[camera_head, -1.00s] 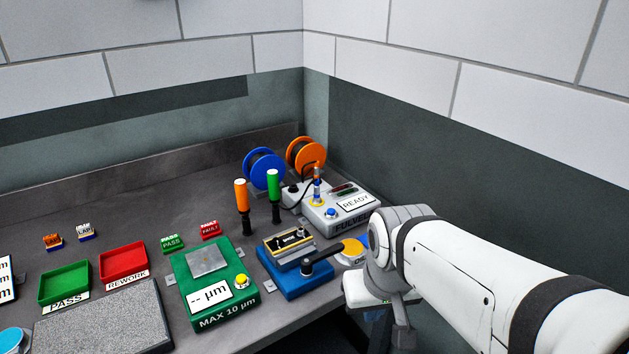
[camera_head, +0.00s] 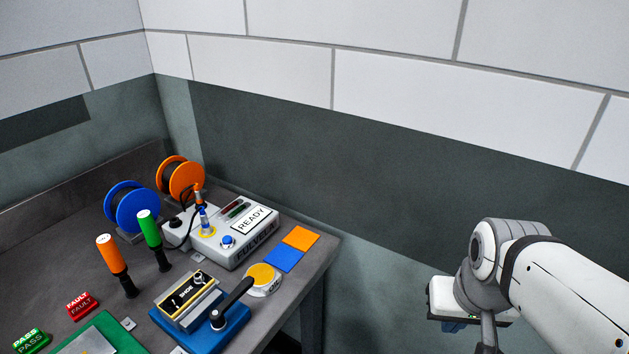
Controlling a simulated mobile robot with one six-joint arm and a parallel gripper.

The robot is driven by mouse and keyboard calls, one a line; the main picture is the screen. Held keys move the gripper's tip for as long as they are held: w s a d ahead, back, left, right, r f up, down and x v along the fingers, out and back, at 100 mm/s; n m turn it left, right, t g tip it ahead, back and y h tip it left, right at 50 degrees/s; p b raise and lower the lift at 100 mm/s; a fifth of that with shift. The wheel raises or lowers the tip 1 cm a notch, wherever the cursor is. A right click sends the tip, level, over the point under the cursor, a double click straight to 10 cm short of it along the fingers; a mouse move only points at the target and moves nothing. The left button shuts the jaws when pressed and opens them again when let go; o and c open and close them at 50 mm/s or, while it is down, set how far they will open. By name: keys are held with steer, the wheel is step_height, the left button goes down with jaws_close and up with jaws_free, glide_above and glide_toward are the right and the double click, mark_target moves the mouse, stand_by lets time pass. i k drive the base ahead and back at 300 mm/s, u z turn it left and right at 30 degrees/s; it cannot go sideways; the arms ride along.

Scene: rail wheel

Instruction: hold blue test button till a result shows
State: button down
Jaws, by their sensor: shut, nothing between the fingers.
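The tester's white display (camera_head: 251,220) reads READY. My gripper (camera_head: 456,324) is at the lower right, past the table's right edge and well apart from the button. It is shut and empty. My arm's wrist hides part of it, and its fingertips are hard to make out.

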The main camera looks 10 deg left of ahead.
mark_target(227, 238)
steer(key=z, duration=0.15)
steer(key=i, duration=0.2)
steer(key=u, duration=2.3)
